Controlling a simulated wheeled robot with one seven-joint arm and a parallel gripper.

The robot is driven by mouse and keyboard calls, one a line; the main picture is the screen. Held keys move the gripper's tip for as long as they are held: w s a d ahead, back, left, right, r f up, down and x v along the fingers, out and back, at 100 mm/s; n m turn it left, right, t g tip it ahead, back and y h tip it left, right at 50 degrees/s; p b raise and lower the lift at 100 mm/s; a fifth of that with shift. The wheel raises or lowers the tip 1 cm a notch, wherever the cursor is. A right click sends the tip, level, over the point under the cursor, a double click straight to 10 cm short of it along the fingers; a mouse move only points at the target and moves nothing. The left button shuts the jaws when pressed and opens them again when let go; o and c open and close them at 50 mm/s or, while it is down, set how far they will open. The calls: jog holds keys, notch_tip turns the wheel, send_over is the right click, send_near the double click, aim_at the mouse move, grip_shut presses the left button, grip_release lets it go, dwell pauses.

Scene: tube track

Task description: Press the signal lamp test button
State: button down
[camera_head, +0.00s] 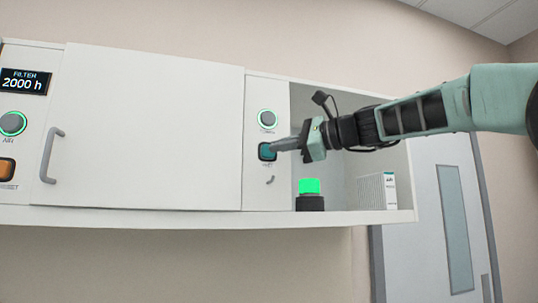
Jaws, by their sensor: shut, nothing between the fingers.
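My gripper (275,147) is shut and reaches in from the right, its fingertips at a dark square button with a teal face (266,152) on the narrow white panel. The tips overlap the button's right side in this view; I cannot tell for sure whether they press it. The small label under the button is too small to read. A signal lamp (309,187) with a green lit top on a black base stands on the open shelf, below my gripper.
A large white cabinet door (145,125) with a grey handle (50,155) is closed at left. Further left are a display reading "FILTER 2000 h" (24,81), another green-ringed button (12,123) and an orange switch (7,170). A white filter box (376,191) stands on the shelf.

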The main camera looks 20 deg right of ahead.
jog(key=shift+s+b, duration=0.55)
jog(key=shift+s, duration=1.1)
jog(key=s+a+f+n+g+h+b, duration=0.1)
jog(key=s+a+f+n+g+h, duration=0.2)
jog(key=f, duration=0.9)
jog(key=s+a+f+n+g+b, duration=0.15)
jog(key=s+a+f+n, duration=0.35)
jog(key=f, duration=0.6)
jog(key=s+a+f+n+g+h+b, duration=0.1)
jog(key=a+f+n+g+h, duration=0.3)
jog(key=f, duration=0.8)
jog(key=s+d+f+n+g+h+b, duration=0.1)
jog(key=s+d+f+n+h, duration=0.1)
jog(key=s+f+n, duration=0.4)
jog(key=s+d+f+n+g+h+b, duration=0.2)
jog(key=s+f+n, duration=0.4)
jog(key=s+f, duration=1)
notch_tip(320, 180, down, 4)
jog(key=shift+s+d+r+n+h, duration=0.1)
jog(key=shift+s+d+n+h, duration=0.1)
jog(key=shift+n+h, duration=0.2)
jog(key=shift+g, duration=0.25)
